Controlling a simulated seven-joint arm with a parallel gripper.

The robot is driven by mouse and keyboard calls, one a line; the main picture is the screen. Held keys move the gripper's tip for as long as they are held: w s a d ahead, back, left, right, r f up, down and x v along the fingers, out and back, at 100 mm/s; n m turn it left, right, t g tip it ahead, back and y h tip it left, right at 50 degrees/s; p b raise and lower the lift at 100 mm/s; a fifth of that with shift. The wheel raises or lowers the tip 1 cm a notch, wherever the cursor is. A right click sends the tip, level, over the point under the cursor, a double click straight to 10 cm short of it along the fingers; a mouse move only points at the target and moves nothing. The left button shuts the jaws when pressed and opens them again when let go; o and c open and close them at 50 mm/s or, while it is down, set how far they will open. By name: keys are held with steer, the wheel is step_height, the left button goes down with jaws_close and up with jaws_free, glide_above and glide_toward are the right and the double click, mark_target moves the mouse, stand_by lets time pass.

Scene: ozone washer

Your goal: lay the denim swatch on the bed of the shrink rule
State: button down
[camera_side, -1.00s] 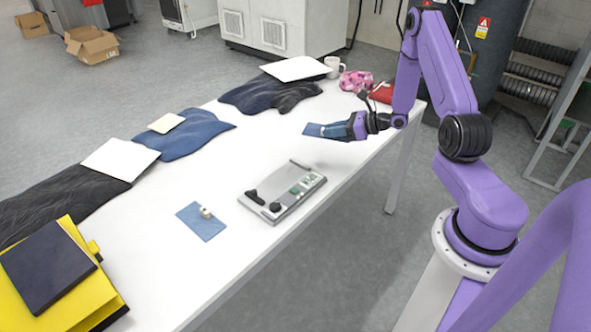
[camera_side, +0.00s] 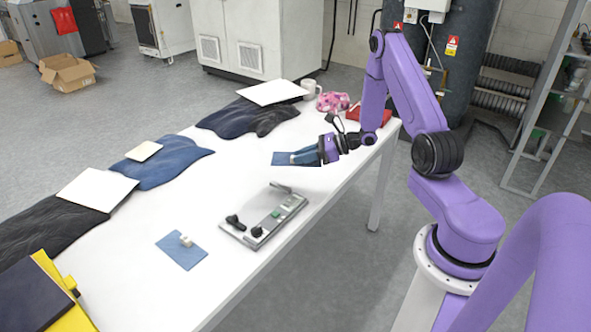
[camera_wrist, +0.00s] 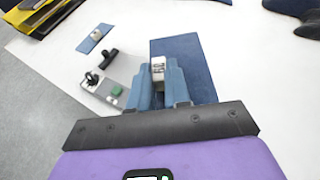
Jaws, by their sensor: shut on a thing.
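My gripper (camera_side: 300,156) is shut on a blue denim swatch (camera_side: 280,158), holding it above the far part of the white table. In the wrist view the swatch (camera_wrist: 190,50) reaches out past the fingers (camera_wrist: 160,85), with a small white tab (camera_wrist: 158,70) with dark marks between them. The shrink rule (camera_side: 265,216) is a grey flat device with black knobs and a green button, lying on the table in front of and lower than my gripper in the side view. It also shows in the wrist view (camera_wrist: 112,85), left of the fingers.
A second blue swatch (camera_side: 172,256) with a small white block lies left of the rule. Folded dark and blue garments (camera_side: 175,165) with white cards line the table's far edge. A mug (camera_side: 311,88), pink cloth (camera_side: 333,101) and red item (camera_side: 378,117) stand at the far end.

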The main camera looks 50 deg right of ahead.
steer(key=s+a+f+n+g+y, duration=0.1)
steer(key=s+a+n+g+y, duration=0.15)
steer(key=a+n+g, duration=0.45)
steer(key=s+a+n+g+y, duration=0.25)
steer(key=a+n+g, duration=0.25)
steer(key=a, duration=0.3)
steer(key=s+f+n+g+h, duration=0.4)
steer(key=s+n+g+h, duration=0.3)
steer(key=n+g, duration=0.6)
steer(key=w+d+n+t+h, duration=0.35)
steer(key=w+n+h, duration=0.25)
steer(key=n+h, duration=0.7)
steer(key=w+a+r+n+t+h, duration=0.1)
steer(key=w+r+n+t+h, duration=0.1)
steer(key=w, duration=0.5)
steer(key=w+a+r+n+t+h, duration=0.2)
steer(key=w+n+t+h, duration=0.2)
steer(key=w+n+t, duration=0.3)
steer(key=shift+w+r+t, duration=0.25)
steer(key=shift+w+t, duration=0.4)
steer(key=shift+w, duration=0.05)
